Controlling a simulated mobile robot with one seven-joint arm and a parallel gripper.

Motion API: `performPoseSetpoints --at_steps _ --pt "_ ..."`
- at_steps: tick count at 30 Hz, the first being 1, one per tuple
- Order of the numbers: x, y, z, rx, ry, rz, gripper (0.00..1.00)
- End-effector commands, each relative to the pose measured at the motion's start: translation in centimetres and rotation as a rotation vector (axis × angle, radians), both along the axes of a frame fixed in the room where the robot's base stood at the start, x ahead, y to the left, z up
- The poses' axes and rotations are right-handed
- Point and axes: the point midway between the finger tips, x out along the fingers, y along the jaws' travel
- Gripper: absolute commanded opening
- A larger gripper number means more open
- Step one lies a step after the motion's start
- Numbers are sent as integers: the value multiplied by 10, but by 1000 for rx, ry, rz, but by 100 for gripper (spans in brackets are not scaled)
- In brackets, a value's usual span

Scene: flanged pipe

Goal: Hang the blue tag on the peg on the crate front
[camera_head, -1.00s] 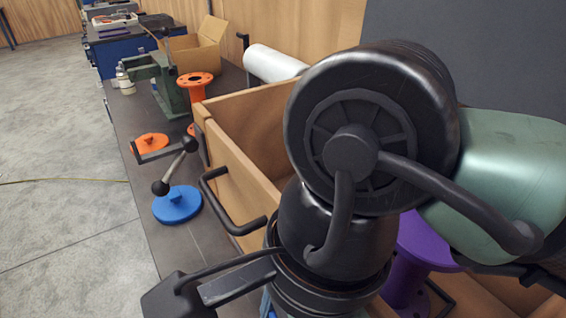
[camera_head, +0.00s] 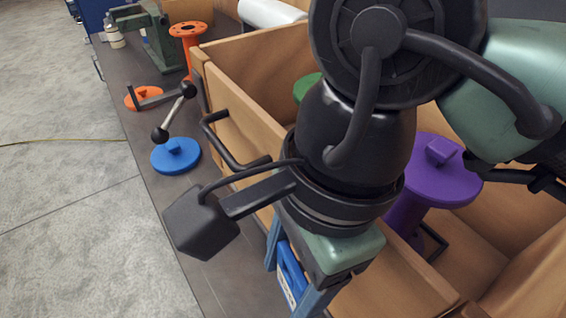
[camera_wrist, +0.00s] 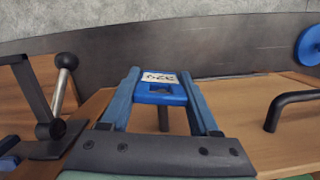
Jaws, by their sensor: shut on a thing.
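The blue tag (camera_head: 289,272) has a white label and sits between my gripper's fingers, in front of the crate front (camera_head: 235,172). In the wrist view the tag (camera_wrist: 161,90) shows its label and a square hole. My gripper (camera_wrist: 160,86) is shut on it. A dark peg (camera_wrist: 163,119) shows just below the tag, between the fingers. I cannot tell whether it touches the tag or enters the hole. The peg is hidden behind my arm in the head view.
A black handle (camera_head: 228,150) sticks out from the crate front, beside my gripper. The bench holds a blue disc (camera_head: 176,156), an orange disc (camera_head: 144,98), a ball-ended lever (camera_head: 175,112) and an orange flanged pipe (camera_head: 188,42). A purple flanged piece (camera_head: 432,172) stands in the crate.

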Motion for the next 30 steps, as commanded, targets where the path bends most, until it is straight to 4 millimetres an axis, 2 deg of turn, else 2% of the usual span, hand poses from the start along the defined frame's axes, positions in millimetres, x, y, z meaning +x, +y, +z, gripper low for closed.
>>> performPoseSetpoints --at_steps 1,5,6,12,30 --pt "7 -13 -4 -21 -3 -44 9" --pt "7 -13 -4 -21 -3 -44 9" --pt "7 -13 -4 -21 -3 -44 64" --pt "7 -13 -4 -21 -3 -44 97" --pt "7 -13 -4 -22 -3 -45 97"
